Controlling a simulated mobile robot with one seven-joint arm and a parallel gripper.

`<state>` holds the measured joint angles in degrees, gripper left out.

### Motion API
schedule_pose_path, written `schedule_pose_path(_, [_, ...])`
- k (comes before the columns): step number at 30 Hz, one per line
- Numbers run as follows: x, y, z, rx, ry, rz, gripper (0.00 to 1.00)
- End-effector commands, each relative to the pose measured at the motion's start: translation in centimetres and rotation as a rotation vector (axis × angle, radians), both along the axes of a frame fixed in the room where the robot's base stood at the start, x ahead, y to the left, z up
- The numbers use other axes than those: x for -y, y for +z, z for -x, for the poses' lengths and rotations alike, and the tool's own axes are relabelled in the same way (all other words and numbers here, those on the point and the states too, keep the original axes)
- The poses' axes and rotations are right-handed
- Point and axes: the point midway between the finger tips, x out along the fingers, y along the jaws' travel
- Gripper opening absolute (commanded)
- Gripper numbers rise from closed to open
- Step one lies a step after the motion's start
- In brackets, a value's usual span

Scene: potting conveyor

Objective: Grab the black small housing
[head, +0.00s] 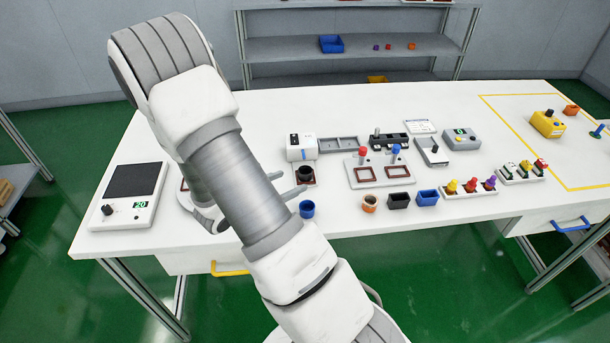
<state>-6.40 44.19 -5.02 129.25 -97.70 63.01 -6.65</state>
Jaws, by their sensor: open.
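A black round cup-like housing (305,173) stands on a dark red pad near the middle of the white table. A black square, open-topped housing (399,200) stands near the front edge, between an orange round one (369,203) and a blue square one (427,197). My gripper (292,182) is mostly hidden behind my arm. Its grey fingers stick out to the right, open, close to the left front of the black round housing. I cannot tell whether they touch it. No housing shows between the fingers.
A blue round cup (307,209) stands just in front of the fingers. A white box (301,147) stands behind the black round housing. A fixture with red and blue knobs (380,174) is to the right. A scale (129,195) is at the left.

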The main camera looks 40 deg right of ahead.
Motion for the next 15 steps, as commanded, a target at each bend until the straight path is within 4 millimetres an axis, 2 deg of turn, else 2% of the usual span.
schedule_pose_path(3, [1.5, -0.7, -0.3, -0.001, -0.002, -0.001, 0.83])
schedule_pose_path(10, [2.9, -1.1, -0.8, 0.000, -0.003, 0.000, 0.83])
schedule_pose_path(15, [5.2, -2.0, -1.9, 0.000, -0.003, 0.000, 0.83])
